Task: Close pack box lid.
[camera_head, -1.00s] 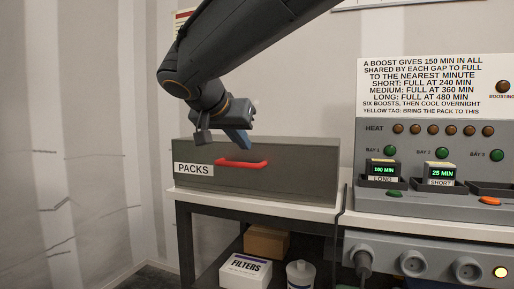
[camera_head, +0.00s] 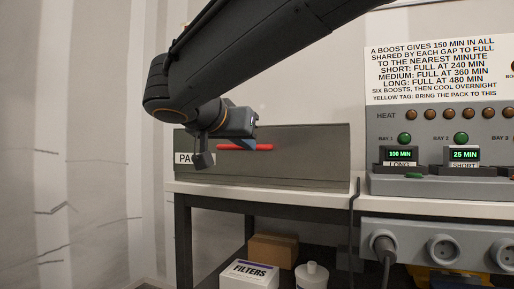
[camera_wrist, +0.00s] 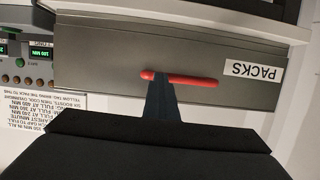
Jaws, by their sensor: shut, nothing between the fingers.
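The pack box (camera_head: 310,160) is a dark grey-green box with a white PACKS label and a red bar handle (camera_head: 246,147) on its front. It stands on the bench top. In the wrist view the box (camera_wrist: 120,50) appears upside down, with its handle (camera_wrist: 190,81) across the middle. My gripper (camera_head: 262,147) is shut and empty, in front of the handle. In the wrist view its dark blue fingertips (camera_wrist: 161,80) overlap the handle near its left end; I cannot tell whether they touch. My arm hides part of the box's upper left. I cannot make out the lid's seam.
To the right stands a grey charging panel (camera_head: 420,125) with two lit bay displays and a printed sign above. Below the bench top (camera_head: 290,190), a FILTERS box (camera_head: 248,275), a cardboard box (camera_head: 273,250) and a white canister (camera_head: 312,275) sit on a shelf.

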